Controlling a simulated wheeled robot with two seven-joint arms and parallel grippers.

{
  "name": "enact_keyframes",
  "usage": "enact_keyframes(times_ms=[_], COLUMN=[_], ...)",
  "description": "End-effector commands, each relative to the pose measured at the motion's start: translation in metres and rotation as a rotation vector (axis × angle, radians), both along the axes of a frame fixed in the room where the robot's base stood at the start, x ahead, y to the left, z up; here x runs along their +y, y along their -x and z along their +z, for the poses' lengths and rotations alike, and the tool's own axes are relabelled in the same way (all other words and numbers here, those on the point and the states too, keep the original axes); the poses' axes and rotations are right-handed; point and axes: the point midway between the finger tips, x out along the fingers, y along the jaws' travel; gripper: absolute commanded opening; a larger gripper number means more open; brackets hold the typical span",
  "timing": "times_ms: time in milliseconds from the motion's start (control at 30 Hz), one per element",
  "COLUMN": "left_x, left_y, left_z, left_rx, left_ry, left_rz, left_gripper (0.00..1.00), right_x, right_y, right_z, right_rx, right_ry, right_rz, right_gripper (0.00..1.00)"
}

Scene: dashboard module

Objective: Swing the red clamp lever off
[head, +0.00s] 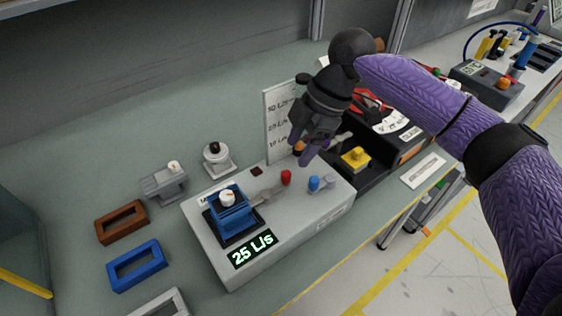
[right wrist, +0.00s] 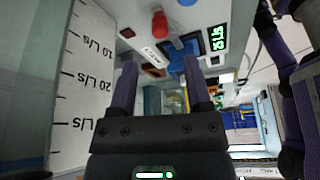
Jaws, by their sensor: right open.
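A grey module (head: 290,235) with a green "25 L/s" display stands on the bench. A small red knob-like part (head: 286,177) stands upright on its top, likely the red clamp lever; it also shows in the right wrist view (right wrist: 159,25). My left gripper is not in view.
A white scale board (head: 279,118) stands upright behind the module, close to my right gripper. A dark unit with a yellow block (head: 355,157) adjoins on the right. Brown (head: 122,222) and blue (head: 137,265) frames lie at the left. The back left bench is clear.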

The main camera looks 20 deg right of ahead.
Motion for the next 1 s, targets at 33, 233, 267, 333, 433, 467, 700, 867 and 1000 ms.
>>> enact_keyframes(times_ms=[33, 233, 267, 333, 433, 467, 700, 867, 1000], left_x=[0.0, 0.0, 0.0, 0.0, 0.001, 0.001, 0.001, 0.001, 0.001], left_y=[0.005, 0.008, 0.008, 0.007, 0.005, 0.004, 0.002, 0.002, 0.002], left_z=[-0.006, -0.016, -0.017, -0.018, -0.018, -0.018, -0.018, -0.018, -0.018], left_rx=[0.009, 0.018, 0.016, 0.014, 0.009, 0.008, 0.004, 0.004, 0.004], left_ry=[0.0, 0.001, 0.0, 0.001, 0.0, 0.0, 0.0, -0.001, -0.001], left_rz=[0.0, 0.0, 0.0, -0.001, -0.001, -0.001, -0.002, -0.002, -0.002], left_gripper=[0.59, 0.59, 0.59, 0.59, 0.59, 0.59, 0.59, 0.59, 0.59], right_x=[0.005, 0.022, 0.023, 0.027, 0.028, 0.028, 0.028, 0.028, 0.028], right_y=[0.0, 0.001, 0.001, 0.001, 0.001, 0.001, 0.001, 0.001, 0.001], right_z=[-0.015, -0.055, -0.059, -0.065, -0.068, -0.069, -0.068, -0.068, -0.068], right_rx=[0.004, 0.002, 0.002, 0.0, 0.0, 0.0, 0.0, -0.001, -0.001], right_ry=[0.0, 0.0, 0.001, 0.0, 0.001, 0.001, 0.0, 0.0, 0.0], right_rz=[0.002, 0.001, 0.001, 0.001, 0.001, 0.001, 0.0, 0.0, 0.0], right_gripper=[0.63, 0.63, 0.63, 0.63, 0.63, 0.63, 0.48, 0.15, 0.0])
